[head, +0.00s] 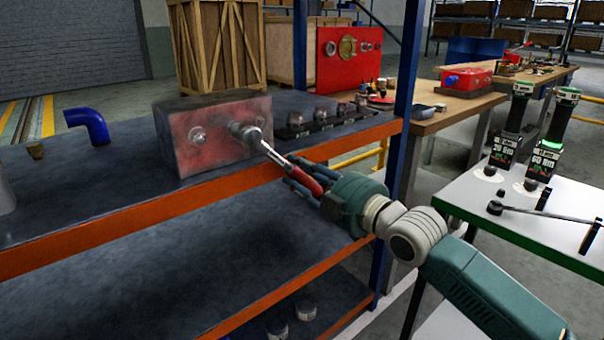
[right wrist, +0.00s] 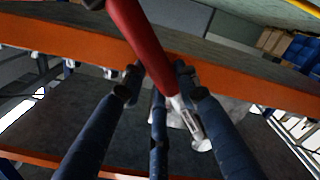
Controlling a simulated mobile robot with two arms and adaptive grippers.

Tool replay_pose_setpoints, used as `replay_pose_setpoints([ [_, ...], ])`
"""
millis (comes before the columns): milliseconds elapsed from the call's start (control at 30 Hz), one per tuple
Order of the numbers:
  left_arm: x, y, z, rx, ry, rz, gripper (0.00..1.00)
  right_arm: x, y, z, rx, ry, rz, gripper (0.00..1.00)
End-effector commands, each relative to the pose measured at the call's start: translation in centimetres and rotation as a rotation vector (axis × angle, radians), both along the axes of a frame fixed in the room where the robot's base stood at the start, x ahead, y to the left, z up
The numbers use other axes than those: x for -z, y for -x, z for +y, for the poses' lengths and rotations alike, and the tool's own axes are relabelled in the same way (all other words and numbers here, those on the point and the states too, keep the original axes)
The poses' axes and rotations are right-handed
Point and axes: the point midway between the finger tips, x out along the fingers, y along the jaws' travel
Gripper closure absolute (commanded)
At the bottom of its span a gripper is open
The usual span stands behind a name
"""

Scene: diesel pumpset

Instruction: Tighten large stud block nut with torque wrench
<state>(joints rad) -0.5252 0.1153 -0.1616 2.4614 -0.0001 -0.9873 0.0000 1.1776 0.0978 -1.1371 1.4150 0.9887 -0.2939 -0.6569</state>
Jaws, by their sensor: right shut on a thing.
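The red, worn stud block (head: 190,150) stands on the shelf in the head view, with a small stud nut (head: 197,134) on its left and the large stud nut area (head: 243,131) on its right. A torque wrench (head: 306,178) with a red handle and silver shaft reaches up to the large stud. Its head meets the stud there; I cannot tell how fully it sits on the nut. My right gripper (head: 308,187) is shut on the red handle. In the right wrist view the handle (right wrist: 143,40) runs between the blue fingers (right wrist: 165,95). My left gripper is not in view.
A blue pipe elbow (head: 88,124) lies left of the block, and a row of sockets (head: 320,120) stands to its right. The orange shelf edge (head: 130,217) and a blue upright (head: 401,120) are close to my arm. A white table (head: 470,195) holds two driver stands and another wrench.

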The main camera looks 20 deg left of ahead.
Motion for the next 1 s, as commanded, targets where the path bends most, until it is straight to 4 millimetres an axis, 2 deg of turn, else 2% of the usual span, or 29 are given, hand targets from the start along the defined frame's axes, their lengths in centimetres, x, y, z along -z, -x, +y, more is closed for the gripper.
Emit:
replay_pose_setpoints([
  [333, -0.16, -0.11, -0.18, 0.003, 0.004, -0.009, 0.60, -0.46, -0.27, 0.90, -0.003, -0.006, -0.006, 1.00],
  [733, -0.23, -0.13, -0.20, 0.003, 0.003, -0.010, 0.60, -0.44, -0.28, 0.92, -0.002, -0.007, -0.003, 1.00],
  [1000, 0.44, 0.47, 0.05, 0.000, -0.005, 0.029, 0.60, -0.28, -0.14, 0.98, -0.003, -0.013, 0.011, 1.00],
])
